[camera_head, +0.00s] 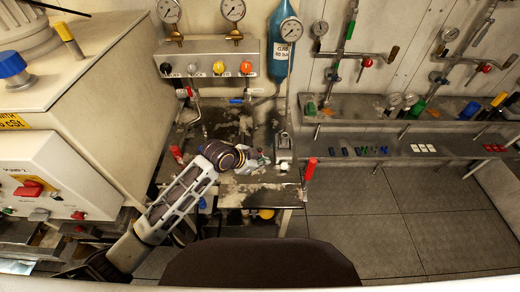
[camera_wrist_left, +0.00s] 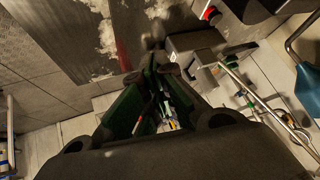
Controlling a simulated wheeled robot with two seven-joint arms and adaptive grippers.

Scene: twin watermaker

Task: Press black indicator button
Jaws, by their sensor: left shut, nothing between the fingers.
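A black round knob (camera_head: 166,68) sits at the left end of a row on the steel gauge panel (camera_head: 205,50) in the head view. A small dark button (camera_head: 345,152) also shows on the long low ledge (camera_head: 400,142) at the right. I cannot tell which of them is the black indicator button. My left gripper (camera_head: 262,161) is shut and empty over the worn steel bench, below the gauge panel and left of the ledge. In the left wrist view its green-dark fingers (camera_wrist_left: 163,75) meet near a steel block (camera_wrist_left: 197,47); contact is unclear. My right gripper is not in view.
A red upright handle (camera_head: 309,170) stands right of my left gripper. A blue cylinder (camera_head: 279,45) hangs behind the bench. A white pump box (camera_head: 50,180) is at the left. Coloured valves and gauges line the back right. The tiled floor (camera_head: 360,220) at right is clear.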

